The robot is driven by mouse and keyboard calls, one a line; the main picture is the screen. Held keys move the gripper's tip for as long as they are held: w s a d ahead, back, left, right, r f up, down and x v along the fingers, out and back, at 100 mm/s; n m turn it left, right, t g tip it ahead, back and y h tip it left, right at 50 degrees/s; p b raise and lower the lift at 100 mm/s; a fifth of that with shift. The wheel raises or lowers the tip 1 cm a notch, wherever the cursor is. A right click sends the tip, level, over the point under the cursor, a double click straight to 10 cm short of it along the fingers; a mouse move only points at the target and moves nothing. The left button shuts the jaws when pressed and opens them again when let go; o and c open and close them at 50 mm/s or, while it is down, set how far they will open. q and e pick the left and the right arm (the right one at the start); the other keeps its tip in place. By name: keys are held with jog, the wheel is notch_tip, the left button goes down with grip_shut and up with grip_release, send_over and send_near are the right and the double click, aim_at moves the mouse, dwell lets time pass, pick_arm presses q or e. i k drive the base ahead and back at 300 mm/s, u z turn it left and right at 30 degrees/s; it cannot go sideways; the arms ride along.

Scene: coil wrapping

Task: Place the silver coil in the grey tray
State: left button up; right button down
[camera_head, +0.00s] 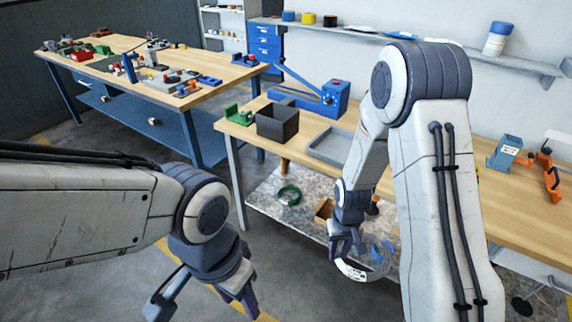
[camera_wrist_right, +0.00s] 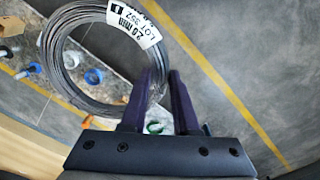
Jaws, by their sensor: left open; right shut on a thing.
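The silver coil (camera_head: 354,271) with a white label hangs in my right gripper (camera_head: 345,240), in front of the workbench and below its top. In the right wrist view the coil (camera_wrist_right: 57,82) is a wire ring to the left of the fingers, and my right gripper (camera_wrist_right: 163,76) is shut on its edge. The label there reads 2.0 mm. The grey tray (camera_head: 316,152) is shallow and lies on the workbench; my right arm hides its right part. My left gripper (camera_head: 203,303) is open and empty, low over the floor at the left.
A dark open box (camera_head: 277,133) and a blue lever device (camera_head: 305,104) stand beside the tray on the workbench (camera_head: 243,133). A green coil (camera_head: 289,194) lies on the lower shelf. Another cluttered table (camera_head: 105,68) stands at the back left.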

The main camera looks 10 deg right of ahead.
aim_at(338, 150)
jog(key=u, duration=0.5)
jog(key=k, duration=0.75)
jog(key=u, duration=0.8)
jog(key=i, duration=0.95)
jog(key=z, duration=0.55)
jog(key=i, duration=0.7)
jog(key=z, duration=0.75)
